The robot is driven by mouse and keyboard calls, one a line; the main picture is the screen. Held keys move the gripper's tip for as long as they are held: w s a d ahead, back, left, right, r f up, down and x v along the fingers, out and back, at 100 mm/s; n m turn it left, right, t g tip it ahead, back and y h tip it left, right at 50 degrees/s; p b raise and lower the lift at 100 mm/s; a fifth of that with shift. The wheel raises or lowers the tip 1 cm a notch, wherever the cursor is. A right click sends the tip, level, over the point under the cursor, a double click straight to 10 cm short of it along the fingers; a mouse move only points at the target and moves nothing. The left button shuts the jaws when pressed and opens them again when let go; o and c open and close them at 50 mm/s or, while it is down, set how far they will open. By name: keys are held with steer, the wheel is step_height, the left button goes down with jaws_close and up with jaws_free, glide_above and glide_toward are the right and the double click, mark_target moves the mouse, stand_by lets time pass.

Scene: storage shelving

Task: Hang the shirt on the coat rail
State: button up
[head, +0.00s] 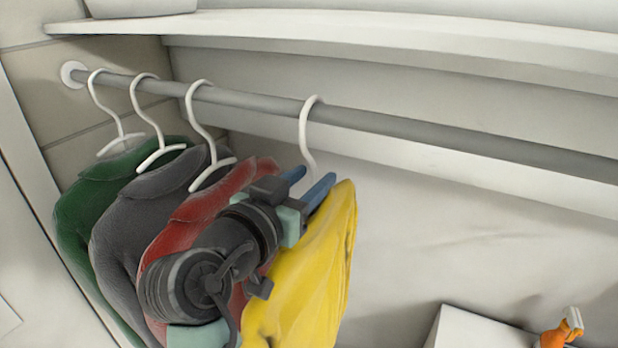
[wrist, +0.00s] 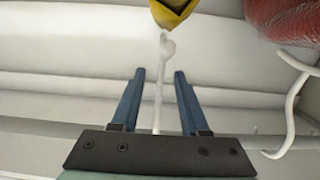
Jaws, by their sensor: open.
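The yellow shirt (head: 308,270) is on a white hanger (head: 304,130), whose hook goes over the grey coat rail (head: 420,130). It is the rightmost shirt on the rail. My gripper (head: 317,172) is open at the shirt's collar, just below the rail. In the wrist view, the hanger's thin white stem (wrist: 159,95) runs between the two blue open fingers (wrist: 160,73), apart from both. The yellow collar (wrist: 172,12) shows at the top of that view. My wrist hides part of the shirt's left side.
Red (head: 190,225), grey (head: 135,205) and green (head: 85,200) shirts hang to the left on white hangers. A white shelf (head: 400,30) runs above the rail. The rail to the right is free. A white box (head: 470,330) and an orange spray bottle (head: 560,335) stand lower right.

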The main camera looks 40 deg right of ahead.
steer(key=shift+s+a+b, duration=0.15)
steer(key=shift+a+b, duration=0.2)
steer(key=shift+a, duration=0.2)
steer(key=b+v, duration=0.4)
steer(key=v, duration=0.8)
steer(key=shift+s+d+r, duration=0.1)
steer(key=w+a+r+n+t+y, duration=0.6)
steer(key=a+r+n+t, duration=0.3)
steer(key=t, duration=0.4)
steer(key=s+a+r+n+t+y+b, duration=0.1)
steer(key=s+a+r+n+t+y, duration=0.3)
steer(key=s+a+r+t+y, duration=0.4)
step_height(320, 180, up, 3)
steer(key=shift+r+n+y, duration=0.15)
steer(key=shift+n+y, duration=0.15)
steer(key=shift+y, duration=0.5)
